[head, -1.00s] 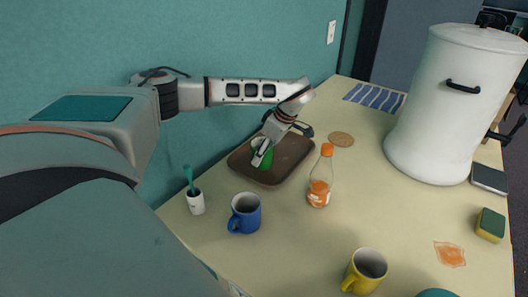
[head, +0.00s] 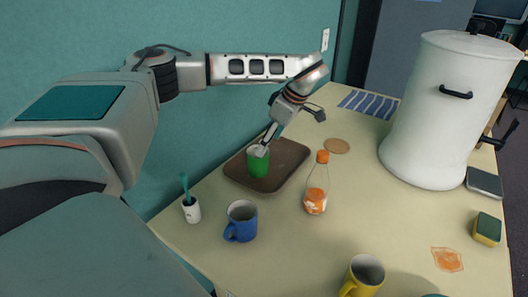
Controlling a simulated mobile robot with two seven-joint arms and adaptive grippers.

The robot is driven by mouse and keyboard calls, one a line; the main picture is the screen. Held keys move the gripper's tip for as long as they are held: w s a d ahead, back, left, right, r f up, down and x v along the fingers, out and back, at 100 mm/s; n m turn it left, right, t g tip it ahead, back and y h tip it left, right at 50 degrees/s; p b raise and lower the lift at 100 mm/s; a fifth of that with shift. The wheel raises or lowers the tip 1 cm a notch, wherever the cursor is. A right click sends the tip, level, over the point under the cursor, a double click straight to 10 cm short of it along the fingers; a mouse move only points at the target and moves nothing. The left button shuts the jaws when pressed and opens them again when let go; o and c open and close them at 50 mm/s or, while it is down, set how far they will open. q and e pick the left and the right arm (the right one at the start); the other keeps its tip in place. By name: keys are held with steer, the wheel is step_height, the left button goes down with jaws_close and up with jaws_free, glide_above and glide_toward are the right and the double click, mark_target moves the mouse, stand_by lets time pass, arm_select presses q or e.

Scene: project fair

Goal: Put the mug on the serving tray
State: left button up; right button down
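A green mug (head: 258,165) stands upright on the brown serving tray (head: 291,160), towards its left part. My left gripper (head: 261,149) reaches down from the right with its fingertips at the mug's rim. It looks open, though the far finger is largely hidden. A blue mug (head: 241,222) stands on the table in front of the tray. A yellow mug (head: 364,274) stands near the bottom edge of the view. My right gripper is out of view.
An orange-capped bottle (head: 316,188) stands right of the tray. A white cup with a teal utensil (head: 191,210) is at the left. A coaster (head: 337,146), striped cloth (head: 369,103), big white pot (head: 437,110) and sponge (head: 487,229) lie farther right. An orange stain (head: 447,259) marks the table.

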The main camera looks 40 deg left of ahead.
arm_select(q)
steer(key=shift+v, duration=1.4)
